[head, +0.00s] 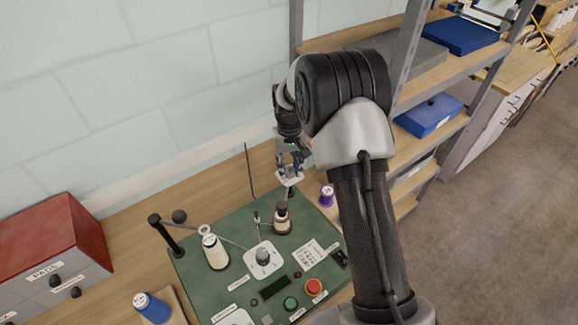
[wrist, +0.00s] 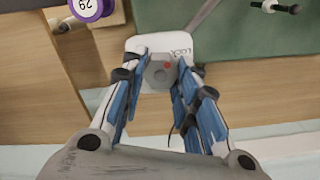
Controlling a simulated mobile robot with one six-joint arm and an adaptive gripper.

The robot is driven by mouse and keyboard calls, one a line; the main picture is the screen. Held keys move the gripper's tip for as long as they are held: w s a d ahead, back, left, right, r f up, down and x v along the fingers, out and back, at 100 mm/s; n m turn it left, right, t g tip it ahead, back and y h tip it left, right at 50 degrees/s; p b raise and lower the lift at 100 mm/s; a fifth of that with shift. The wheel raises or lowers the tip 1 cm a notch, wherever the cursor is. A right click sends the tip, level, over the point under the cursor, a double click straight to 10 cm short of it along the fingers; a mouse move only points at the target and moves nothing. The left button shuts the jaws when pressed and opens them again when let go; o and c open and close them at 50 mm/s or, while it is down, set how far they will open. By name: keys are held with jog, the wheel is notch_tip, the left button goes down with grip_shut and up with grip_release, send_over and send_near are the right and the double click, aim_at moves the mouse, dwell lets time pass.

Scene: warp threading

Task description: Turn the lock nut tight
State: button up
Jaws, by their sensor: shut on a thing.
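The lock nut (wrist: 160,74) is a grey piece with a red dot. It sits on a white plate marked LOCK (wrist: 148,43) at the edge of the green board. My gripper (wrist: 161,66) points down over it, one blue-padded finger on each side, and is shut on the nut. In the head view my gripper (head: 289,171) is at the back edge of the green board (head: 205,272), above the white plate (head: 289,181). The nut itself is hidden there by the fingers.
A purple spool (head: 326,196) stands close right of the plate. A brown-and-white spool (head: 282,219), a white spool (head: 215,252) and a dial (head: 263,256) are on the board. A blue spool (head: 152,309) and red-topped box (head: 50,250) stand left. Shelves (head: 440,75) rise at right.

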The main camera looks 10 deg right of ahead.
aim_at(290, 169)
jog(key=m, duration=0.5)
jog(key=shift+d, duration=0.1)
dwell(0.5)
jog(key=o, duration=1.1)
jog(key=shift+c, duration=0.2)
jog(key=shift+r, duration=0.15)
notch_tip(290, 169, up, 12)
